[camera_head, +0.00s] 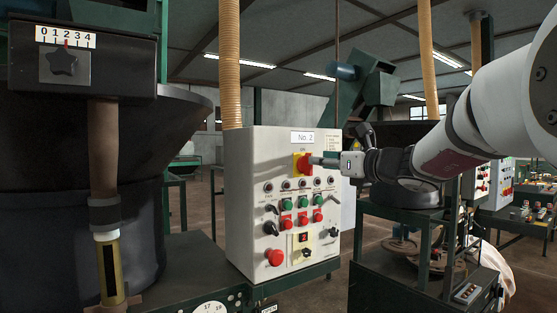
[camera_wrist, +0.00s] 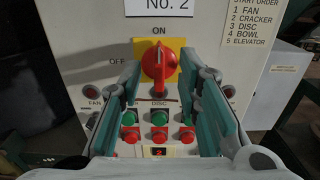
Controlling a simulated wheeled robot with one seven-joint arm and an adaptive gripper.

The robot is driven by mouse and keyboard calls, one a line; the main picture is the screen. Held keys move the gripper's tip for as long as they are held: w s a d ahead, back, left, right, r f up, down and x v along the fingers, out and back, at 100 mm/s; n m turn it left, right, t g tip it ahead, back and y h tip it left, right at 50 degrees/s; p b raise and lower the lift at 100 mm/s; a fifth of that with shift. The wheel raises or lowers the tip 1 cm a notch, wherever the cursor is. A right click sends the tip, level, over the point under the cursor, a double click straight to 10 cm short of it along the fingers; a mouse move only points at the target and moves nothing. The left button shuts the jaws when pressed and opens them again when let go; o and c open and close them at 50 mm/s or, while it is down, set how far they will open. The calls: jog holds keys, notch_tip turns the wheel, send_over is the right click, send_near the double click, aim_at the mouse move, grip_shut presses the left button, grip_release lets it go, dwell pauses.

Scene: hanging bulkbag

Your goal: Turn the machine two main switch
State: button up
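The main switch is a red rotary knob (camera_wrist: 157,66) on a yellow plate (camera_wrist: 174,46), on the front of the white panel labelled No. 2 (camera_head: 285,146). In the wrist view its handle stands about upright, in line with the ON mark above; OFF is printed to the left. The switch also shows in the head view (camera_head: 304,163). My gripper (camera_head: 318,161) is right in front of it, reaching in from the right. In the wrist view its teal-padded fingers are apart, one on each side of the knob, with visible gaps. Whether the fingertips reach the plate is unclear.
Below the switch are indicator lamps, green and red push buttons (camera_wrist: 159,118), black selector knobs and a red mushroom button (camera_head: 275,257). A dark vessel (camera_head: 60,190) stands at the left. A second machine with a dark bowl (camera_head: 405,195) stands to the right under my arm.

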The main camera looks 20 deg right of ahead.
aim_at(307, 165)
jog(key=shift+x, duration=1.75)
grip_shut()
